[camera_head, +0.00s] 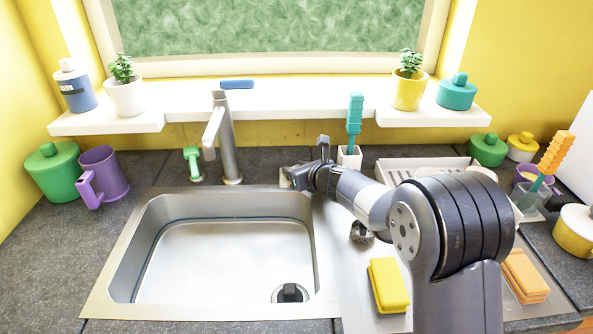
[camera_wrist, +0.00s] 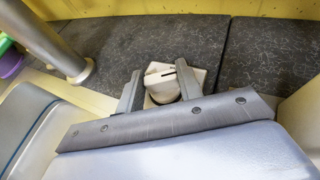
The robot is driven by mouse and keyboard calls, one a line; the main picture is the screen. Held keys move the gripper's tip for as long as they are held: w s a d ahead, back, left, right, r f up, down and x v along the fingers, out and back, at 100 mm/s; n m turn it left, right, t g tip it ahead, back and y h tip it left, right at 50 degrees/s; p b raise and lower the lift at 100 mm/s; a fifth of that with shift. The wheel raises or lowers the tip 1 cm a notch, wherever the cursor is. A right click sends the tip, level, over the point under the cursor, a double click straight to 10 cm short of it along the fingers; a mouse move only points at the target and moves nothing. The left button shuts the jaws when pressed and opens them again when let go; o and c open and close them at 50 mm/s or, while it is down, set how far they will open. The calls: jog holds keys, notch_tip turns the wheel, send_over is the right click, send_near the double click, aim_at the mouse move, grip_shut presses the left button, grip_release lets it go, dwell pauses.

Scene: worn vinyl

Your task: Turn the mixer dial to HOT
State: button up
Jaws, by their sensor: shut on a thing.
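The mixer dial (camera_wrist: 162,79) is a white knob with a dark line on its top, on a pale square base behind the sink. My gripper (camera_wrist: 158,82) has one finger on each side of the dial and is shut on it. In the head view my gripper (camera_head: 291,177) is at the sink's back right corner, and it and my arm hide most of the dial. The tall faucet (camera_head: 228,140) stands to its left, with a blue lever on top. No HOT or COLD marking is legible in either view.
The empty steel sink (camera_head: 225,255) lies in front. A white holder (camera_head: 349,157) with a teal brush stands close behind my arm. A small green tap (camera_head: 193,163) is left of the faucet. A yellow sponge (camera_head: 388,285) lies on the drainboard below my arm.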

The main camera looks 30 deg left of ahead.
jog(key=o, duration=1)
jog(key=b+v, duration=0.1)
jog(key=v, duration=0.9)
jog(key=shift+s+d+r, duration=0.15)
jog(key=shift+s+d, duration=0.05)
jog(key=shift+d, duration=0.15)
jog(key=shift+w+a, duration=0.1)
jog(key=p+x, duration=0.1)
jog(key=x, duration=0.9)
jog(key=shift+w+a, duration=0.1)
jog(key=shift+a, duration=0.2)
jog(key=shift+d, duration=0.1)
